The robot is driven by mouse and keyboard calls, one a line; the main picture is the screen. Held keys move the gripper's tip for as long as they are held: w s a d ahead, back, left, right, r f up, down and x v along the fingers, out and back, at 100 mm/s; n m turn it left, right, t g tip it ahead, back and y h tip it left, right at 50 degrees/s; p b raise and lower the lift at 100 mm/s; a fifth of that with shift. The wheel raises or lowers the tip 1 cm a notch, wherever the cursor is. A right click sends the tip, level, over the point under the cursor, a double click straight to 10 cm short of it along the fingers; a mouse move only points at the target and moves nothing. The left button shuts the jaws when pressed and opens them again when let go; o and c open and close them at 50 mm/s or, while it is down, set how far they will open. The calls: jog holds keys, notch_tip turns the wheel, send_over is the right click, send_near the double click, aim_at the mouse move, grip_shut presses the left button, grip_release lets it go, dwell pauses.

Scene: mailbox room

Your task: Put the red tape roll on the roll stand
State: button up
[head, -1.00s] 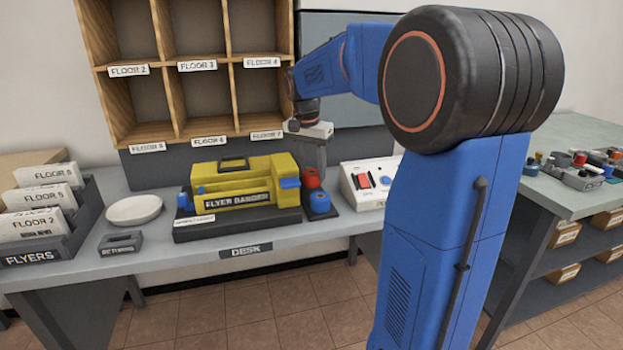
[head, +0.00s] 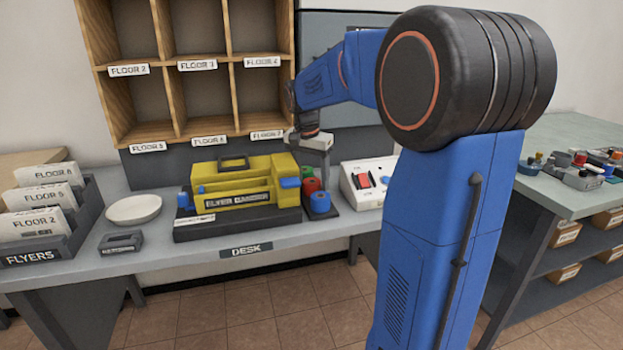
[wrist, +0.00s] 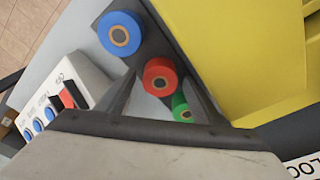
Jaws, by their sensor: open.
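The red tape roll (head: 312,186) sits between the blue roll (head: 319,203) and the green roll (head: 307,171) on the dark roll stand (head: 334,211), right of the yellow machine. In the wrist view the red roll (wrist: 160,76) lies in line with the blue roll (wrist: 120,34) and the green roll (wrist: 181,107). A light core shows in the red roll's middle. My gripper (head: 325,172) points down at the stand. Its fingers are open on either side of the red roll; I cannot tell whether they touch it. The gripper partly hides the green roll in the wrist view.
The yellow flyer bander (head: 240,185) stands close left of the stand. A white control box (head: 368,182) with a red switch stands close right. A white dish (head: 133,209) and flyer rack (head: 40,225) are farther left. Wooden pigeonholes (head: 200,133) rise behind.

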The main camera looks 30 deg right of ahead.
aim_at(309, 185)
notch_tip(309, 185, up, 12)
jog(key=a, duration=0.1)
jog(key=shift+s+a, duration=0.25)
jog(key=shift+s, duration=0.2)
dwell(0.5)
